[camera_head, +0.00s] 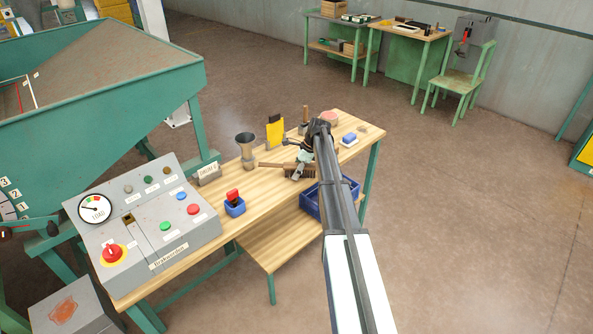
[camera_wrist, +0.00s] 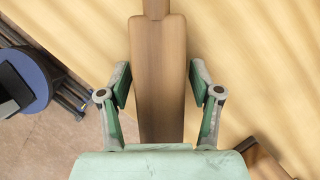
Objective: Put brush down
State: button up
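The brush (camera_wrist: 160,80) has a brown wooden body that narrows to a handle at the top of the wrist view. In the head view my gripper (camera_head: 301,167) is over the middle of the wooden workbench (camera_head: 205,220). A brown handle (camera_head: 270,164) sticks out to its left. The bristles are hidden, and I cannot tell whether the brush touches the bench.
A blue holder (camera_head: 235,207) and control panel (camera_head: 150,222) are leftward. A blue crate (camera_head: 311,204) sits below. Bare bench lies left of my gripper.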

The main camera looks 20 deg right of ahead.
jog(key=b+v, duration=0.3)
jog(key=v, duration=0.9)
jog(key=shift+r, duration=0.2)
jog(key=shift+f, duration=0.1)
